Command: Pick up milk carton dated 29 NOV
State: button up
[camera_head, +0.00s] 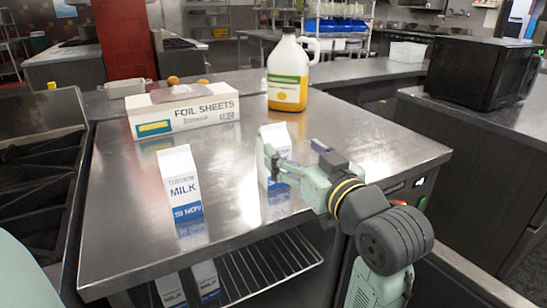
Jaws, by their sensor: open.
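A white and blue milk carton (181,184) stands upright at the front left of the steel table (130,240). It reads MILK, with a date on its blue band that looks like 29 NOV or similar; the digits are small. A second white and blue carton (275,140) stands farther back, near the middle of the table. My gripper (270,165) is open at this second carton, with its fingers overlapping the carton in the picture. I cannot tell whether they touch it. The gripper hides much of this carton's front, including any date.
A foil sheets box (185,115) stands at the back left. A jug with yellow liquid (287,80) stands behind the second carton. Two more cartons (171,289) (206,280) stand below, by the wire shelf (265,268). A stove (40,170) adjoins at left.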

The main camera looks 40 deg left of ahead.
aim_at(275, 132)
jog(key=x, duration=0.3)
jog(key=shift+a, duration=0.35)
jog(key=x, duration=0.1)
jog(key=p+x, duration=0.1)
jog(key=x, duration=0.1)
jog(key=p+x, duration=0.1)
jog(key=x, duration=0.1)
jog(key=shift+s+r, duration=0.1)
jog(key=shift+r, duration=0.2)
jog(key=shift+w+a+f, duration=0.1)
jog(key=shift+w+a, duration=0.1)
jog(key=shift+c, duration=0.3)
grip_shut()
